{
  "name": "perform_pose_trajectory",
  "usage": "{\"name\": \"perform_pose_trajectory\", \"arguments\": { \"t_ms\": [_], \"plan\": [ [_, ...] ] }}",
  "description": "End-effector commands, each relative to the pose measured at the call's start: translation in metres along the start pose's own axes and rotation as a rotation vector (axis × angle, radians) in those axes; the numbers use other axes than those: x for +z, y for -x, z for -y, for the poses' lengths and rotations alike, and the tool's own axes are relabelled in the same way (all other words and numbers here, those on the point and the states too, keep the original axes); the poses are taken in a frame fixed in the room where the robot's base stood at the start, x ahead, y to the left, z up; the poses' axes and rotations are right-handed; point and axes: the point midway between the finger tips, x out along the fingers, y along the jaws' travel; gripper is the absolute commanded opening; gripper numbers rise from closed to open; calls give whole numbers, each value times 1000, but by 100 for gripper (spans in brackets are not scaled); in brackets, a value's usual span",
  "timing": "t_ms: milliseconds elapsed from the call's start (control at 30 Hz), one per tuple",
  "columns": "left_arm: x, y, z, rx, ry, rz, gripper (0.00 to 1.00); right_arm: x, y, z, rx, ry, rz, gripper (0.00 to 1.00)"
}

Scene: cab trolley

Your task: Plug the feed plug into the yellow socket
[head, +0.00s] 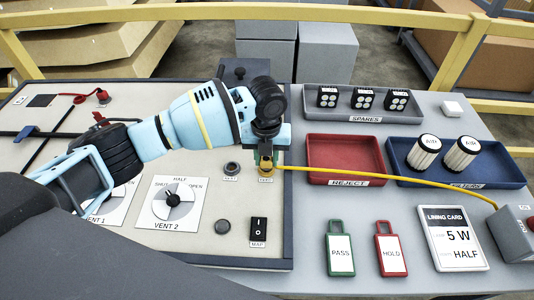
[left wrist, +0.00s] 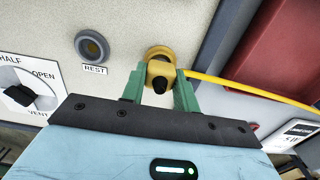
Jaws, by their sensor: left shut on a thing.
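The yellow feed plug (head: 266,163) is between the green fingers of my left gripper (head: 266,157), at the right side of the beige panel. In the left wrist view, the gripper (left wrist: 160,92) is shut on the feed plug (left wrist: 159,70), which has a dark end facing the camera. The yellow socket (left wrist: 158,51) shows as a ring just beyond the plug and lined up with it. I cannot tell how far the plug is seated in it. The yellow cable (head: 390,177) runs right from the plug to a grey box. My right gripper is not in view.
The grey REST socket (left wrist: 92,46) is left of the yellow socket and empty. The VENT 2 dial (head: 173,199) and a black rocker switch (head: 258,230) are nearby. The red REJECT tray (head: 345,183) lies to the right, under the cable.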

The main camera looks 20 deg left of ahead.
Motion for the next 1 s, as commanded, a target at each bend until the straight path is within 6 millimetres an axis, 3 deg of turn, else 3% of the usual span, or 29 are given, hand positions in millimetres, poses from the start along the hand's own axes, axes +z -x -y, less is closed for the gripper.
{"name": "perform_pose_trajectory", "arguments": {
  "t_ms": [1000],
  "plan": [
    [0,2,0,-1,1,2,0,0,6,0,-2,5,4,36]
  ]
}}
